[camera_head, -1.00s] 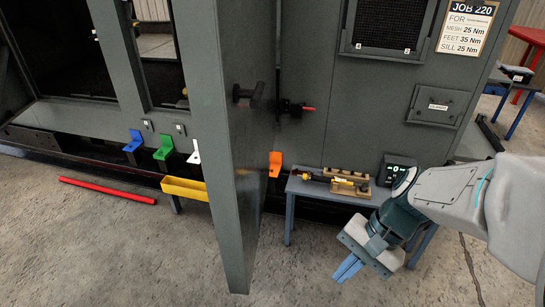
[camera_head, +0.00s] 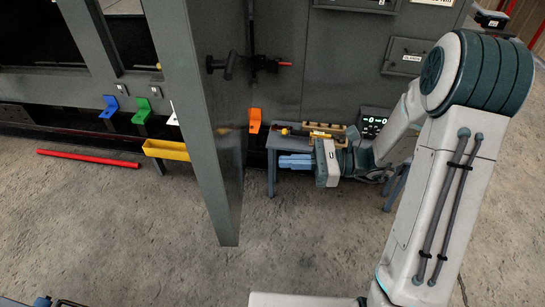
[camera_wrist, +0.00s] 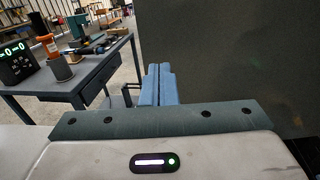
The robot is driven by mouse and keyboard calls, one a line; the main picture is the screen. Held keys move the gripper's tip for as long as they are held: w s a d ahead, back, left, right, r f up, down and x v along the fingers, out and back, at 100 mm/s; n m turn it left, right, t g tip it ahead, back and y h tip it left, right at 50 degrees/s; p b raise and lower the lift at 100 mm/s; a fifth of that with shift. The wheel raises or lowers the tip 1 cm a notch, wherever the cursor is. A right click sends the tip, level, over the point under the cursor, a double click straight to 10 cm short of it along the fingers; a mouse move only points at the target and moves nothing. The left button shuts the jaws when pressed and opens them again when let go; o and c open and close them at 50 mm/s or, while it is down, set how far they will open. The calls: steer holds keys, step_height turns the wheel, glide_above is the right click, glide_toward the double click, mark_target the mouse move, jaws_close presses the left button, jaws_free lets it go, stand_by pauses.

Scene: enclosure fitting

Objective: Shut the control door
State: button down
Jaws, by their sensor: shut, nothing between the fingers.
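The control door (camera_head: 200,110) is a tall dark grey panel standing open, swung out from the enclosure toward me, with a black handle (camera_head: 222,64) on its right face. In the wrist view the door (camera_wrist: 240,60) fills the right side as a dark plane. My gripper (camera_head: 280,162) is low, to the right of the door, with its blue fingers pointing left toward the door's face. A gap shows between fingertips and door in the head view. The blue fingers (camera_wrist: 158,85) are together with nothing between them in the wrist view.
A small blue-grey table (camera_head: 272,180) with a tool holder (camera_head: 325,131) and a digital display (camera_head: 373,123) stands behind my gripper. A yellow tray (camera_head: 166,150) and a red bar (camera_head: 88,159) are left of the door.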

mark_target(224, 161)
steer(key=a+p, duration=0.1)
steer(key=a, duration=0.2)
steer(key=a+p, duration=0.1)
steer(key=a, duration=0.3)
steer(key=s+a+p, duration=0.1)
steer(key=a, duration=0.3)
steer(key=shift+a+r, duration=0.1)
steer(key=shift+a, duration=0.65)
